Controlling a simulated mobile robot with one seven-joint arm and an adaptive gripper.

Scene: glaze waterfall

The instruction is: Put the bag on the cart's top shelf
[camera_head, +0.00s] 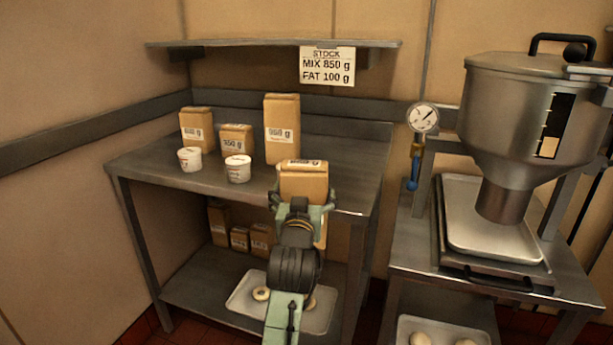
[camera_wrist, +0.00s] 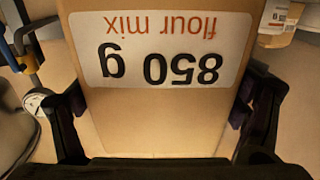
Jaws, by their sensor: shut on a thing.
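A brown paper bag (camera_head: 304,182) is held upright in my gripper (camera_head: 302,200), at the front right edge of the steel table. The wrist view shows the bag (camera_wrist: 160,110) close up, with a white label reading "850 g" and "flour mix" upside down. A dark finger presses on each side of it. In the head view my gripper hides much of its lower part. The two-level steel table (camera_head: 145,172) stands on the left. I cannot tell whether this table or the stand on the right is the cart.
Three other brown bags, a left one (camera_head: 197,128), a short one (camera_head: 236,141) and a tall one (camera_head: 282,130), stand on the tabletop behind two white tubs (camera_head: 238,169). Smaller bags (camera_head: 260,240) and a tray (camera_head: 243,292) are below. A wall shelf (camera_head: 250,43) above looks bare. A hopper (camera_head: 520,110) stands right.

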